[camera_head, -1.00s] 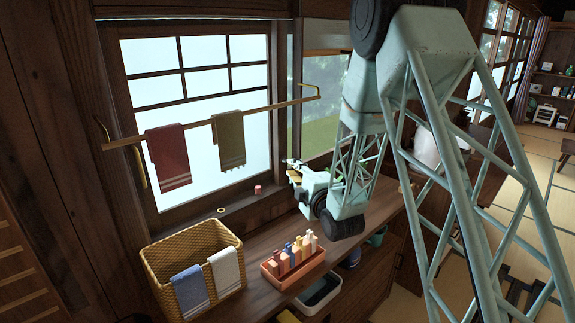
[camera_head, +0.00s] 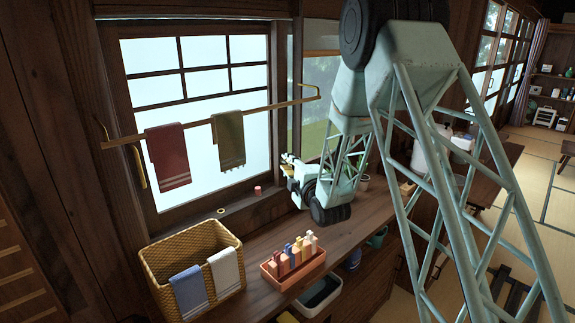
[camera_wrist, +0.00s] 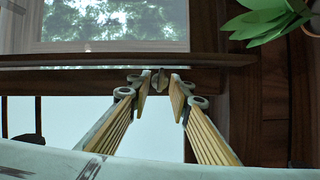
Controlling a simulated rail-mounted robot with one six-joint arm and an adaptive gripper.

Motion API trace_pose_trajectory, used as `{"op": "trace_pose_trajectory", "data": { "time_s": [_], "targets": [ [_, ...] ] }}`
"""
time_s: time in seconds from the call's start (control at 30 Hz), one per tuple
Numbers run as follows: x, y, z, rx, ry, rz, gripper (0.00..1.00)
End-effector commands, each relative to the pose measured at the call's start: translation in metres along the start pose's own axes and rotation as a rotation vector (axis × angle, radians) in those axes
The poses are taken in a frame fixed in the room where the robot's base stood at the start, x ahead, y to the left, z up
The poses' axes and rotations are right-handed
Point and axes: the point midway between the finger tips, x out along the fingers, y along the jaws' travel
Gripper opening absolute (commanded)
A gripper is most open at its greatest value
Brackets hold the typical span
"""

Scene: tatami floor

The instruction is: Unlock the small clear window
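The small clear window (camera_head: 319,105) is right of the large frosted window in the head view, partly hidden by my arm. Its glass (camera_wrist: 110,20) shows trees at the top of the wrist view. Below the glass, a small grey metal piece (camera_wrist: 158,78), apparently the latch, sits on the dark wooden frame (camera_wrist: 70,78). My gripper (camera_wrist: 159,88) has two ribbed yellowish fingers, apart and empty, with their tips on either side of the metal piece. I cannot tell whether they touch it. In the head view my gripper (camera_head: 287,161) is close to the window frame.
Green leaves (camera_wrist: 265,20) hang into the upper right of the wrist view. A towel rail (camera_head: 200,125) crosses the frosted window. A small red item (camera_head: 257,190) is on the sill.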

Motion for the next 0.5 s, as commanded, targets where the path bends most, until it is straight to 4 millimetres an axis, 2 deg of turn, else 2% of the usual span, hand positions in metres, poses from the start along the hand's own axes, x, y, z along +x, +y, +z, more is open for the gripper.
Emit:
{"op": "trace_pose_trajectory", "data": {
  "time_s": [0.03, 0.2, 0.5],
  "targets": [
    [-0.0001, 0.0, 0.0, 0.0, 0.0, 0.0, 0.15],
    [-0.0002, 0.0, 0.0001, 0.0, 0.0, 0.0, 0.0],
    [-0.0001, 0.0009, 0.0, 0.016, 0.001, -0.006, 0.0]
  ]
}}
